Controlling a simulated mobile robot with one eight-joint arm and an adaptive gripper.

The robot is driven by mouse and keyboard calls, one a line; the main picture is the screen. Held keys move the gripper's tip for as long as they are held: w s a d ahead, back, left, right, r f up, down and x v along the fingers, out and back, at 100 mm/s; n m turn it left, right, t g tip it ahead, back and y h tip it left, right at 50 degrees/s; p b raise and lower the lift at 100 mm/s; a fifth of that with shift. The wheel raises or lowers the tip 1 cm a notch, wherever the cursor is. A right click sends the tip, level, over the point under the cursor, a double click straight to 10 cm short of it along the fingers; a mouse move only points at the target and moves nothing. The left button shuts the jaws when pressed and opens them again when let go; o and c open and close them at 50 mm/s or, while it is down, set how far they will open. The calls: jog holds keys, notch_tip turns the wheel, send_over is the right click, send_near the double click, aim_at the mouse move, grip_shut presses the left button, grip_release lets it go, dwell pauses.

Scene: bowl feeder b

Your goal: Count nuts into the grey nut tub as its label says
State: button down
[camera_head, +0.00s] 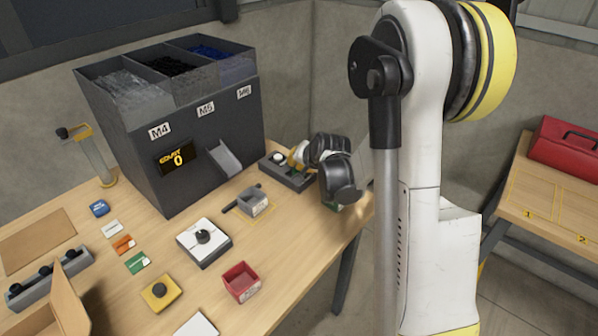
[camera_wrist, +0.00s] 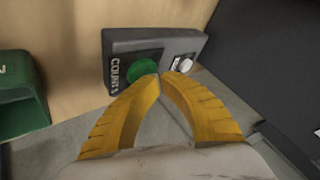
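The grey nut tub (camera_head: 256,207) sits in a yellow outlined square on the bench; its label is too small to read. The feeder (camera_head: 185,165) has bins marked M4, M5 and M6, a display (camera_head: 178,157) reading 0, and a metal chute (camera_head: 226,158). A dark control box (camera_head: 278,172) stands right of the feeder. My gripper (camera_wrist: 163,76) is empty, fingertips nearly meeting, at the green button; contact cannot be told.
A white device with a black knob (camera_head: 203,238), a red tub (camera_head: 241,281) and a yellow button box (camera_head: 159,293) stand in front. Small coloured cards and a blue item (camera_head: 98,208) lie left. A green bin (camera_wrist: 22,110) is beside the control box in the wrist view.

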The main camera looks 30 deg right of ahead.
jog(key=shift+f+b, duration=0.3)
jog(key=shift+f, duration=0.05)
jog(key=shift+r, duration=0.15)
dwell(0.4)
jog(key=shift+r+p, duration=0.6)
jog(key=shift+r, duration=0.15)
jog(key=shift+r+p, duration=1.85)
jog(key=shift+r, duration=0.7)
